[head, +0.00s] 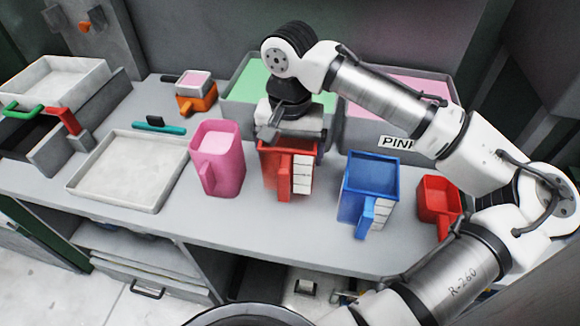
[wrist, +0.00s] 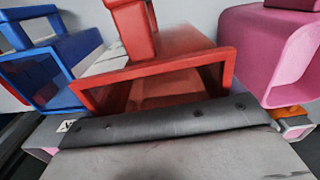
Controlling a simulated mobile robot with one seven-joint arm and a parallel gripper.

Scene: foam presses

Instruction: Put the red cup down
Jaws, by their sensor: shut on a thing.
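The red cup (head: 272,170) is a square, open-topped measuring cup with a front handle and a white marked scale on its side. It stands upright between the pink jug and the blue cup. My gripper (head: 286,132) is above its back rim and shut on it. In the wrist view the red cup (wrist: 155,75) fills the middle, with a dark finger pad (wrist: 170,121) across its rim. The other finger is hidden. I cannot tell whether the cup's base touches the counter.
A pink jug (head: 218,165) is close on the left and a blue cup (head: 361,196) on the right. A smaller red container (head: 438,203) is farther right. An empty-looking white tray (head: 130,172) is at left. Green (head: 243,85) and pink bins stand behind. Bare counter (head: 300,228) lies in front.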

